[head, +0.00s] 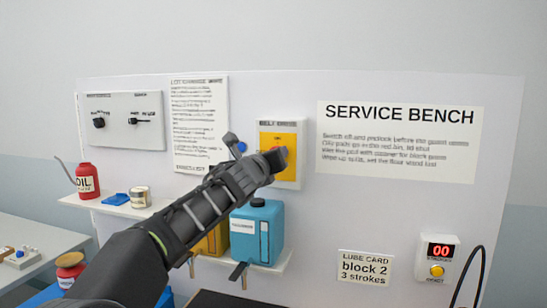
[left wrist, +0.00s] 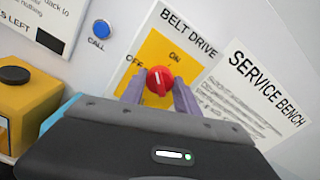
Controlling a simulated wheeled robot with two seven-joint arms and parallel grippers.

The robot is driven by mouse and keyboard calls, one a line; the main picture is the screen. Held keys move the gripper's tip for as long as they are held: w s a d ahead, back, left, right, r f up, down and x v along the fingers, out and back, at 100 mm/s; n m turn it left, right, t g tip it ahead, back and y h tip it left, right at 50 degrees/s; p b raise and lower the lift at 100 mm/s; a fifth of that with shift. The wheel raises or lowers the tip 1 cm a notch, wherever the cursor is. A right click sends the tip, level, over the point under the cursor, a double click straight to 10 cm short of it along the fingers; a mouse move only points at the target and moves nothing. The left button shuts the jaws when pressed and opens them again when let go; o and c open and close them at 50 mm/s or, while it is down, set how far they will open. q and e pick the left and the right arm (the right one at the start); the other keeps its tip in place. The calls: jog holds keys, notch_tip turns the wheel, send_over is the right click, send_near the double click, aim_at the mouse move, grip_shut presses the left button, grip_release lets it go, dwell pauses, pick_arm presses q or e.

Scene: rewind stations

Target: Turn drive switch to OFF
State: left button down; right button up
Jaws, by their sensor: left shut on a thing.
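The drive switch is a red rotary knob (left wrist: 159,80) on a yellow plate (left wrist: 172,50) headed BELT DRIVE. OFF is printed at the plate's left and ON at its upper right in the left wrist view. A small pale mark on the knob points roughly upward there; I cannot tell surely which label it lines up with. My left gripper (left wrist: 160,92) has a finger on each side of the knob and is shut on it. In the head view my left gripper (head: 277,157) reaches the yellow plate (head: 291,139) and hides part of it. My right gripper is not in view.
A blue CALL button (left wrist: 101,28) sits left of the plate. Below are a blue jug (head: 262,222) and a yellow container (left wrist: 22,95). A red oil can (head: 87,181) stands on the left shelf.

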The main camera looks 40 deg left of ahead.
pick_arm(q)
jog(key=n, duration=0.4)
jog(key=shift+n, duration=0.3)
jog(key=shift+a+n+b, duration=0.1)
jog(key=shift+n+b, duration=0.45)
jog(key=shift+n, duration=1.45)
jog(key=c, duration=0.9)
grip_release()
